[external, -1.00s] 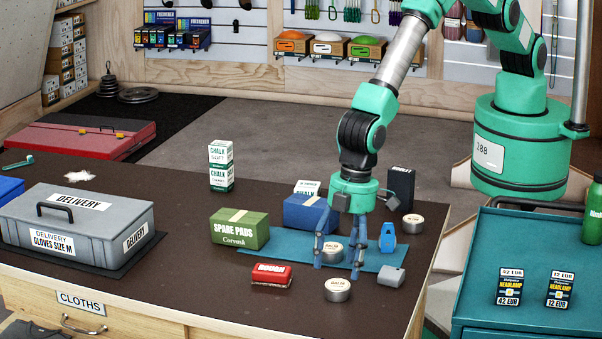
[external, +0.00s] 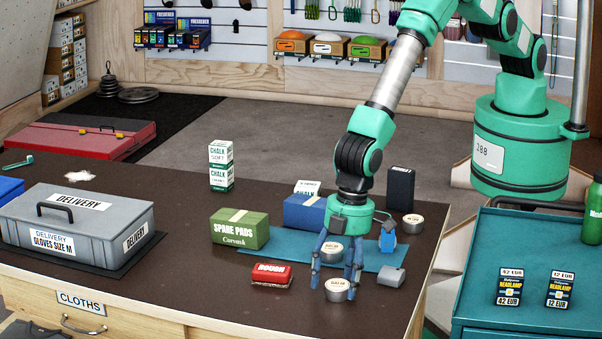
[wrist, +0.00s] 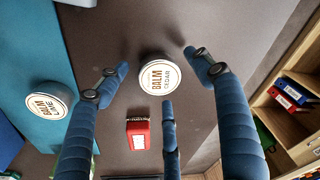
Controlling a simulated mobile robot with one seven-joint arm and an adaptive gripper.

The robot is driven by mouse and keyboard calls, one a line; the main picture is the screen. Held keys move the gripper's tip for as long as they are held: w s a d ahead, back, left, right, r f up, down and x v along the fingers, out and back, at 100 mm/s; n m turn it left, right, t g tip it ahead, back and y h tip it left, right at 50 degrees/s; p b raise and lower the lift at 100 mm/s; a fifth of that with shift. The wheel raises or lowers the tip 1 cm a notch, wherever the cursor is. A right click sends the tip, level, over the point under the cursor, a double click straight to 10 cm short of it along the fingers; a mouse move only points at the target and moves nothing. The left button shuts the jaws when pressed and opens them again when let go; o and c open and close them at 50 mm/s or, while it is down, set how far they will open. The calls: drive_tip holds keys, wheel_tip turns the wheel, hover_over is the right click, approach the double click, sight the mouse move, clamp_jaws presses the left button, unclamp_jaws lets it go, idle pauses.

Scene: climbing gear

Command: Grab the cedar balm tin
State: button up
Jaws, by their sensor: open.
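The cedar balm tin (wrist: 158,76) is a small round silver tin with a white lid labelled "BALM CEDAR". It stands upright on the dark tabletop near the front edge, and in the external view (external: 337,291) it is just in front of the teal mat. My gripper (external: 338,284) is open above and around it, pointing down. In the wrist view the blue fingers (wrist: 157,77) are spread around the cedar tin with visible gaps. A similar lime balm tin (wrist: 48,101) stands on the mat, left of the fingers; it also shows in the external view (external: 331,248).
A red brush box (external: 271,275) lies left of the cedar tin. The teal mat (external: 270,246) holds a blue item (external: 388,240). Another tin (external: 412,225) stands at the back right. The spare pads box (external: 239,229) is behind left.

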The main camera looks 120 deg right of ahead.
sight(335, 285)
drive_tip(key=c, duration=1.3)
drive_tip(key=shift+r, duration=0.1)
drive_tip(key=shift+r, duration=0.7)
wheel_tip(335, 285, up, 2)
drive_tip(key=shift+r, duration=0.1)
drive_tip(key=s+d, duration=0.2)
drive_tip(key=s, duration=0.3)
drive_tip(key=s+d, duration=0.2)
drive_tip(key=s, duration=0.3)
drive_tip(key=s+d+r, duration=0.1)
drive_tip(key=s, duration=0.4)
drive_tip(key=shift+d+r+p, duration=0.1)
drive_tip(key=shift+d+p, duration=0.2)
drive_tip(key=shift+d, duration=0.1)
